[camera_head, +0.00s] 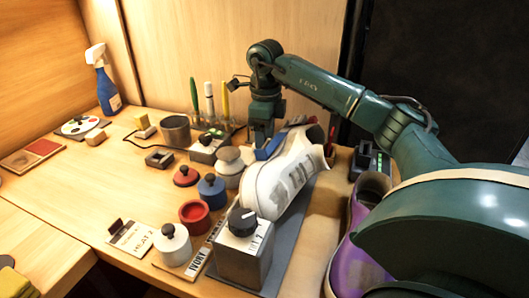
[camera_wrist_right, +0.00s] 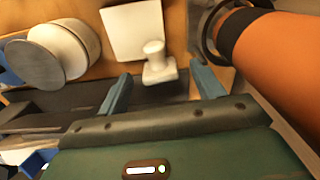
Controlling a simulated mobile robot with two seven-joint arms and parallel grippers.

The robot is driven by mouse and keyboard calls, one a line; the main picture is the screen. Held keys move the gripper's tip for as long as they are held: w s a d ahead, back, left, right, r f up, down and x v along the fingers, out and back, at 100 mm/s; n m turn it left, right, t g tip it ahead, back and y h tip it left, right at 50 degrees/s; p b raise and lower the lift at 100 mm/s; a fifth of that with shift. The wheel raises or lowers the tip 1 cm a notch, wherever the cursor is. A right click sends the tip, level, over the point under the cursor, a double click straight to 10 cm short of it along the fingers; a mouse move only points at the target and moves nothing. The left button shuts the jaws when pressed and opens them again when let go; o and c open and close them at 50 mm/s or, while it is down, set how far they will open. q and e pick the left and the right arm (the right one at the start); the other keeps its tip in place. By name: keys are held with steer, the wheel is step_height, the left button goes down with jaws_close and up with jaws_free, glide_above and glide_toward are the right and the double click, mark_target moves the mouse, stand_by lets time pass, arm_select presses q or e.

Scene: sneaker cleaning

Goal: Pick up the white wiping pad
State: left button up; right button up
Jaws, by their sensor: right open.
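In the right wrist view a small white piece with a rounded knob (camera_wrist_right: 157,62), which looks like the wiping pad, lies just beyond the gap between my right fingertips. A flat white square (camera_wrist_right: 132,30) lies beside it. My right gripper (camera_wrist_right: 161,88) is open, its two blue-grey fingers apart with nothing between them. In the head view my right gripper (camera_head: 264,140) points down at the back of the bench, behind the white sneaker (camera_head: 283,178). I cannot make out the pad in that view. My left gripper is not in view.
White round pots (camera_head: 229,161) and a grey cup (camera_head: 176,130) stand left of the sneaker. A grey box with a black knob (camera_head: 244,252) stands in front, and a purple shoe (camera_head: 357,260) at right. In the wrist view a large orange cylinder (camera_wrist_right: 262,50) is close at right.

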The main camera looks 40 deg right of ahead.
steer(key=shift+a+f, duration=0.1)
steer(key=shift+f, duration=0.75)
steer(key=c, duration=1.1)
steer(key=shift+r, duration=0.1)
